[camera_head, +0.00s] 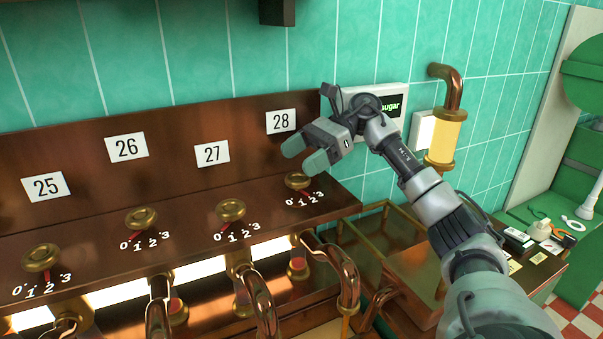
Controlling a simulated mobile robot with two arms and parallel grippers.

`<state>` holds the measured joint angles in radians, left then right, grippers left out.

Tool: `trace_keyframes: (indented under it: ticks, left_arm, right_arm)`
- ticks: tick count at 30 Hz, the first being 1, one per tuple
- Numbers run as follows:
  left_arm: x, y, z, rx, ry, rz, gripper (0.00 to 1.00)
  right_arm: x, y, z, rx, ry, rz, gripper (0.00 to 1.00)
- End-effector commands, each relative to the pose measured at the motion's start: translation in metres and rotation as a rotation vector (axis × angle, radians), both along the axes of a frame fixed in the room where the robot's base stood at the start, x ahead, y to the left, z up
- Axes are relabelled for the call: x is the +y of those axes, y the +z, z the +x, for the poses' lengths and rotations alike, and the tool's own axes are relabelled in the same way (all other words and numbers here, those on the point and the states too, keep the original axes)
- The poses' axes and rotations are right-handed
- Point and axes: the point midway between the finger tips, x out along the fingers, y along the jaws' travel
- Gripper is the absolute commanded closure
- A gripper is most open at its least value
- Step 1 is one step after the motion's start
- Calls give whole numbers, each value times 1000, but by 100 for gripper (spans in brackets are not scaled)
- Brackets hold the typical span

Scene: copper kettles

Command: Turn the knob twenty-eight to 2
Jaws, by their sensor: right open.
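The knob twenty-eight (298,181) is a round brass knob on the dark copper panel, below the white label 28 (281,121). Its dial (305,199) is marked 0 to 3. A small red mark shows under the knob, but I cannot tell for sure which number it points at. My right gripper (304,154) is open and empty, with its grey-green fingertips just above the knob and apart from it. My left gripper is not in view.
Knobs 27 (230,210), 26 (141,219) and 25 (42,257) line the panel to the left. Copper pipes (347,282) curve below the panel. A display (391,104) and a copper pipe with a glowing yellow section (444,137) are on the tiled wall behind my right arm.

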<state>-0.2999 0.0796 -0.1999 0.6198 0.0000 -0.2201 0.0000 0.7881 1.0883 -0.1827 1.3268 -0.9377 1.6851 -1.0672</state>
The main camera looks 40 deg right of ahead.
Motion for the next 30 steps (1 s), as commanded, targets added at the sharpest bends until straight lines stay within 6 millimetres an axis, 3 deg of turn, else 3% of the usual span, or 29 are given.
trace_keyframes:
  ticks: [9,15,21,30]
  left_arm:
    - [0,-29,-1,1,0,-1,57]
    - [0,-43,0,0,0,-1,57]
    - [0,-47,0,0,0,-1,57]
    - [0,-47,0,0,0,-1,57]
  right_arm:
    - [-22,31,-62,2,-4,-8,18]
    - [-32,52,-92,2,-3,-5,18]
    - [-36,63,-107,4,-1,-3,18]
    - [-37,66,-109,2,-1,-2,18]
